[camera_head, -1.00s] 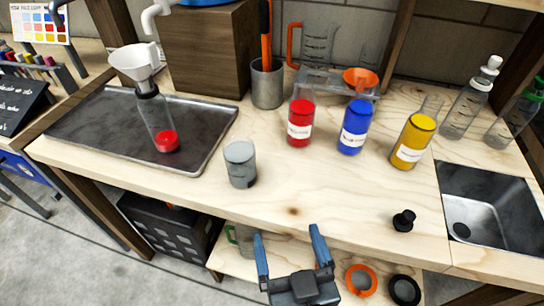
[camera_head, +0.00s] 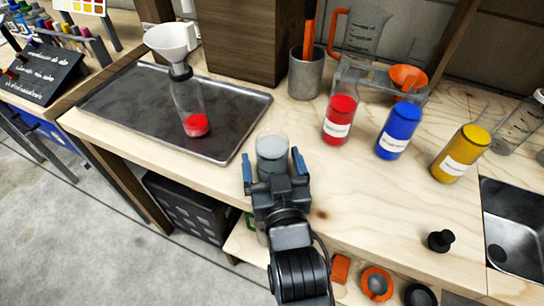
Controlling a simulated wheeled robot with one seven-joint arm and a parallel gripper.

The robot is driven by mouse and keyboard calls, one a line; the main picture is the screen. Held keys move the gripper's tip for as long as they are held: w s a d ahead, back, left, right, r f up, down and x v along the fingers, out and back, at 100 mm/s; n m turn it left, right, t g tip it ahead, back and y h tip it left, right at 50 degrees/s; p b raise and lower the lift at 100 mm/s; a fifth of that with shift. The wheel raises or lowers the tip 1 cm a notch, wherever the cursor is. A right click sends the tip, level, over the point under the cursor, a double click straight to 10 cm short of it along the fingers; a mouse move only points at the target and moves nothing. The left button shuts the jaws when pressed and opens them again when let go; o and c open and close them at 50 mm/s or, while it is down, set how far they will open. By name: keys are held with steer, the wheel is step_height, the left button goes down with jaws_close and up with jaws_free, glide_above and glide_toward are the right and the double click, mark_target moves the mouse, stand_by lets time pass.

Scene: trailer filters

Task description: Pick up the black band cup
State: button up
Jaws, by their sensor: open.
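A grey, cloudy cup (camera_head: 272,144) stands upright on the wooden bench, just right of the metal tray. My gripper (camera_head: 272,164) is open, with one blue-tipped finger on each side of the cup in the picture. I cannot tell whether the fingers touch it or how deep the cup sits between them. My gripper's body hides the cup's lower part, and no black band shows clearly on it. A round piece with a black ring (camera_head: 420,295) lies on the lower shelf at the bottom edge, partly cut off.
A dark tray (camera_head: 110,104) holds a funnel-topped bottle (camera_head: 188,102). Red (camera_head: 340,118), blue (camera_head: 398,130) and yellow (camera_head: 461,153) bottles stand right of the cup. A black stopper (camera_head: 440,240) lies near the sink (camera_head: 512,222). An orange ring (camera_head: 377,284) is below.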

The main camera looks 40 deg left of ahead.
mark_target(281, 155)
steer(key=shift+w+a, duration=0.1)
steer(key=c, duration=1.2)
steer(key=shift+r, duration=0.25)
steer(key=shift+c, duration=0.2)
steer(key=shift+r, duration=1.9)
steer(key=shift+w+d+r, duration=0.2)
steer(key=shift+d+r, duration=0.05)
steer(key=shift+d, duration=0.45)
steer(key=w+d+r+b, duration=0.1)
steer(key=w+d+r, duration=0.1)
steer(key=d+r, duration=0.4)
steer(key=shift+d, duration=1.95)
steer(key=shift+d+r, duration=0.1)
